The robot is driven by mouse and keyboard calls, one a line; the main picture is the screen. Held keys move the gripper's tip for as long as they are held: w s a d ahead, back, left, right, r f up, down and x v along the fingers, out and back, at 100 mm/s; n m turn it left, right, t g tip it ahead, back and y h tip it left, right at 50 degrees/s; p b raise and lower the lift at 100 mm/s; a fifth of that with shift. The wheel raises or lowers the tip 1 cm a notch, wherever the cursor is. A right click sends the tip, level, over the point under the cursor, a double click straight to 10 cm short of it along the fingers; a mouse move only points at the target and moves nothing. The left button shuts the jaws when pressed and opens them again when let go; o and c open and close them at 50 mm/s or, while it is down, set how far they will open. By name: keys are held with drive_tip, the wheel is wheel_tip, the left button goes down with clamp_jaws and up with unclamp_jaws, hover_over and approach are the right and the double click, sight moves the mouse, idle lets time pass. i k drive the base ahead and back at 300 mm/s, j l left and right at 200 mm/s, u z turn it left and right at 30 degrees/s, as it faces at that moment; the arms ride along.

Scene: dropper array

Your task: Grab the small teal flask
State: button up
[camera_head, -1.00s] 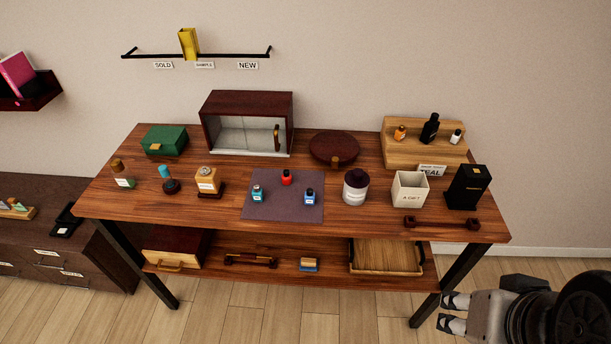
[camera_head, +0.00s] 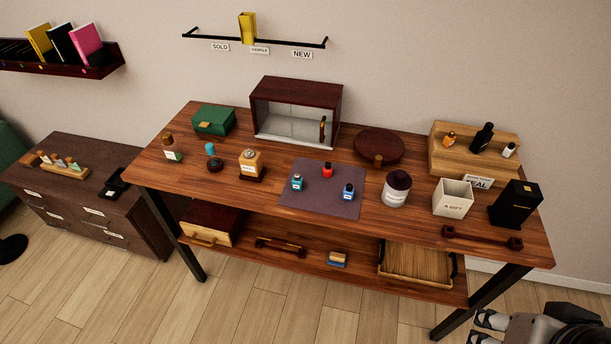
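A small teal flask (camera_head: 297,184) with a dark cap and a pale label stands upright on the left part of the grey-purple mat (camera_head: 320,204). A red flask (camera_head: 328,170) and a blue flask (camera_head: 348,192) stand on the same mat. My gripper (camera_head: 483,329) is at the bottom right corner, low in front of the table and far from the teal flask. Its two fingers are apart with nothing seen between them. Part of it is cut off by the frame edge.
The wooden table (camera_head: 285,222) also holds a teal-topped bottle (camera_head: 212,155), an amber bottle (camera_head: 251,165), a white jar (camera_head: 396,190), a white gift box (camera_head: 453,198) and a black box (camera_head: 515,205). A glass-fronted cabinet (camera_head: 297,88) stands behind. A dark handle bar (camera_head: 481,238) lies at the right front.

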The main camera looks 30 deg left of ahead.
sight(297, 181)
drive_tip(key=u, duration=1.4)
drive_tip(key=i+j+z, duration=0.15)
drive_tip(key=i, duration=0.3)
drive_tip(key=i+j+z, duration=0.15)
drive_tip(key=i+j, duration=0.2)
drive_tip(key=i, duration=0.05)
